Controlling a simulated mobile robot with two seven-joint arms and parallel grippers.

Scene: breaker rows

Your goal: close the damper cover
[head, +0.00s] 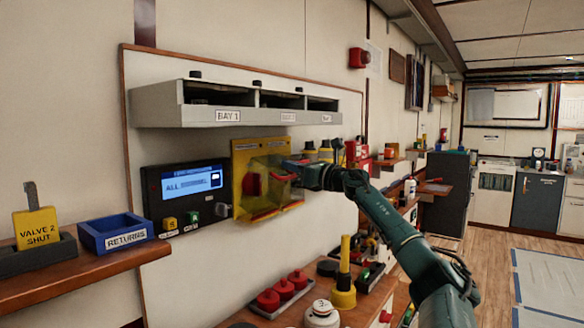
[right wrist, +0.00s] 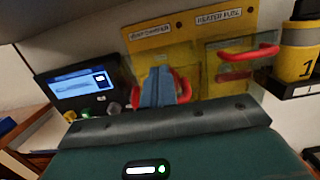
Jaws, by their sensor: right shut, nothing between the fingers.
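A yellow panel (head: 240,158) is mounted on the wall board, with clear yellowish covers and red parts on its front. In the right wrist view the panel (right wrist: 165,38) has two sections: the left label seems to end in "DAMPER", the right reads "HEATER FUSE". My right gripper (head: 286,170) is at the panel's front right in the head view. In the right wrist view its shut, empty fingers (right wrist: 157,86) are in front of the left section, overlapping a red part (right wrist: 182,86). Whether they touch it, and how far the damper cover stands open, I cannot tell. My left gripper is not in view.
A display unit (head: 187,193) is left of the panel. A grey bay shelf (head: 180,117) juts out above it. The heater fuse cover's red handle (right wrist: 248,53) is close on the right. A bench below holds red knobs (head: 268,299) and a yellow-handled part (head: 344,290).

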